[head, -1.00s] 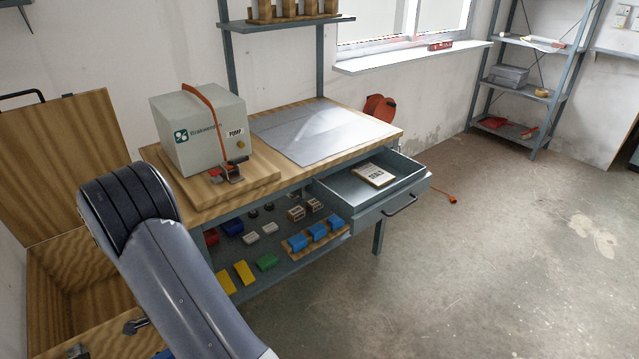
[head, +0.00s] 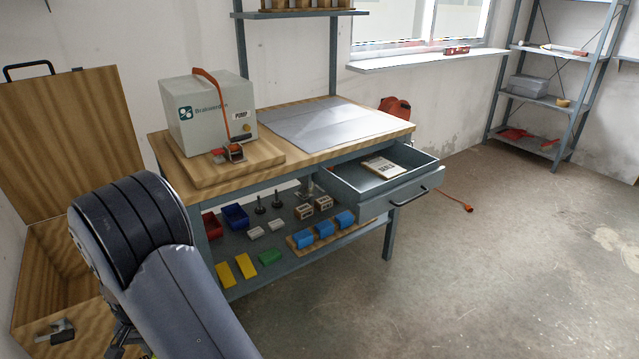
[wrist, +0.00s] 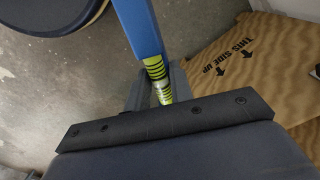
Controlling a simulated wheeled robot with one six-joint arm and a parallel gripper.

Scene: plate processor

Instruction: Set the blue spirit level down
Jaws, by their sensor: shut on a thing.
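The blue spirit level (wrist: 138,25) is a long blue bar in the wrist view, running up out of the top edge, so its far end is out of view. My gripper (wrist: 158,88) is shut on its near end, where yellow-green and black bands show between the dark fingers. The level is held in the air with bare concrete floor below it. In the head view my arm hides the gripper and I cannot make out the level.
A workbench (head: 290,152) carries a pump box (head: 208,112) and a bare grey sheet (head: 325,124). Its drawer (head: 400,190) stands open. Lower shelf holds several coloured blocks.

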